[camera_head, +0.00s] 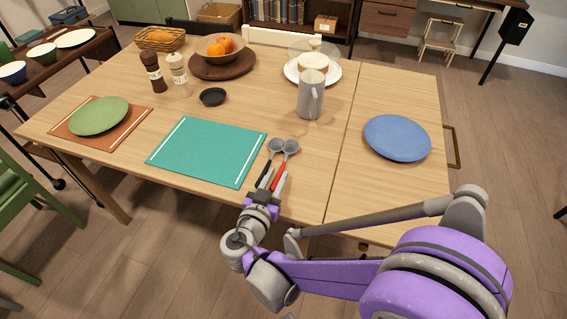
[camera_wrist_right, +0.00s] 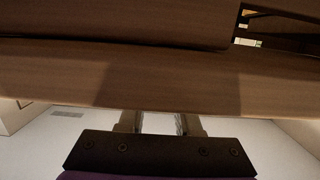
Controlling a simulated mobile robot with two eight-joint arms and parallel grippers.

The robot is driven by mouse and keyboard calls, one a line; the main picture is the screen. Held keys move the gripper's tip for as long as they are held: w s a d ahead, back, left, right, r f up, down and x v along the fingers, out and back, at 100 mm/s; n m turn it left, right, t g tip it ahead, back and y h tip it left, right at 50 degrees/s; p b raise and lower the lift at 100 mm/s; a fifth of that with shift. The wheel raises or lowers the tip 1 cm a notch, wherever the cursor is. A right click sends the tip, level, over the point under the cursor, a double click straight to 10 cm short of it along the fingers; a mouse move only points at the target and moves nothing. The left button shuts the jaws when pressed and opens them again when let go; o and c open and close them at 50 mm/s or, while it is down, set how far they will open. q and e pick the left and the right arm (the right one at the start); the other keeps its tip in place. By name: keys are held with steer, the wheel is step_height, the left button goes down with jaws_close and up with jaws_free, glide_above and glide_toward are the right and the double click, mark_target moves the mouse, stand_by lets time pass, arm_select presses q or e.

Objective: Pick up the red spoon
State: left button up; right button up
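The red spoon (camera_head: 289,151) lies on the wooden table near its front edge, with a grey bowl and a red handle. A similar spoon with a black handle (camera_head: 275,147) lies just left of it, close alongside. My right gripper (camera_head: 271,182) is at the front edge of the table, at the handle ends of the two spoons. Its fingers show apart in the right wrist view (camera_wrist_right: 158,122), with nothing visible between them. Neither spoon can be made out in that view. Whether the fingers touch the handles cannot be told. My left gripper is not in view.
A teal placemat (camera_head: 207,150) lies left of the spoons. Brown wood (camera_wrist_right: 160,75) fills much of the right wrist view. The tabletop between spoons and blue plate is clear.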

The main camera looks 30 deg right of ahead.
mark_target(283, 164)
steer(key=x, duration=0.4)
steer(key=shift+s+b, duration=0.1)
steer(key=shift+b, duration=0.25)
steer(key=shift+r, duration=0.1)
jaws_close()
